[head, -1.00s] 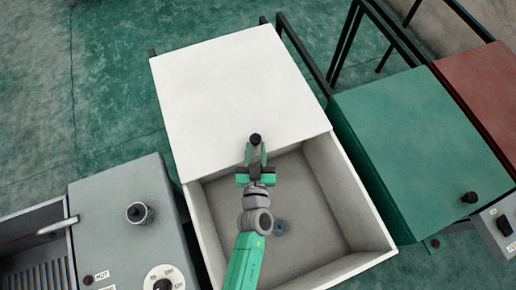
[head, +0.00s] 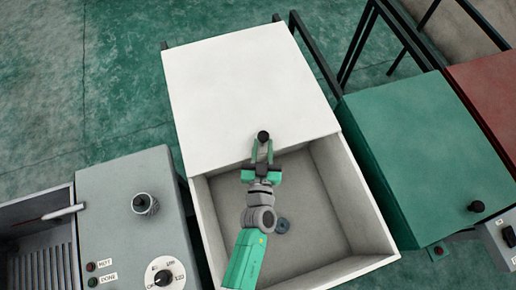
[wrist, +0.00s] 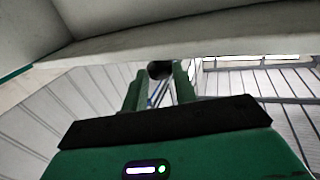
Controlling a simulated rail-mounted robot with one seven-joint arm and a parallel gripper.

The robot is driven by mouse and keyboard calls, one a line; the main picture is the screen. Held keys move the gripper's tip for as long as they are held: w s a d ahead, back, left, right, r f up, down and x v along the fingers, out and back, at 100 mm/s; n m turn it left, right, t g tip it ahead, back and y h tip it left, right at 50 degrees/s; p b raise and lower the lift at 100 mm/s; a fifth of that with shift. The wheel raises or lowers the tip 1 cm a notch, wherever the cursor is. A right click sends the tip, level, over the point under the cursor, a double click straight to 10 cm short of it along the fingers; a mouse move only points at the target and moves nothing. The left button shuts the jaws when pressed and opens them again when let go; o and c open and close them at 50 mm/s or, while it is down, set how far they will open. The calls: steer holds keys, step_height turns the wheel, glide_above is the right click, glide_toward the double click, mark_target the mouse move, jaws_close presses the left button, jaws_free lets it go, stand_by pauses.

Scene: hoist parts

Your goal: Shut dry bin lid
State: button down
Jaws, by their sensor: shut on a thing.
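A white bin lid (head: 245,88) covers the back part of a pale open-topped bin (head: 370,262) in the head view. The front part of the bin is uncovered. A black knob (head: 263,136) stands at the lid's front edge. My gripper (head: 262,147) reaches over the open part and is shut on this knob. In the wrist view the dark knob (wrist: 160,69) sits between the two green fingertips, below the pale lid edge (wrist: 200,38). No label naming this bin is readable.
A grey box (head: 120,230) with a knob and dial stands at left. A green-lidded bin (head: 425,145) and a red lid (head: 490,95) stand at right. Dark rails rise behind.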

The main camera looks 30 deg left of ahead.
steer(key=shift+w+d+r+h, duration=0.3)
steer(key=shift+w+d+r, duration=0.15)
steer(key=shift+d, duration=0.15)
steer(key=c, duration=1.3)
jaws_free()
steer(key=shift+d, duration=0.2)
steer(key=shift+o, duration=1.4)
steer(key=shift+w+d, duration=0.2)
steer(key=shift+w, duration=0.1)
steer(key=shift+a, duration=0.15)
steer(key=shift+s, duration=0.1)
steer(key=p+v, duration=0.2)
steer(key=v, duration=0.6)
steer(key=shift+s+d+f+p, duration=0.15)
steer(key=shift+s+d+p, duration=0.15)
steer(key=shift+p, duration=0.1)
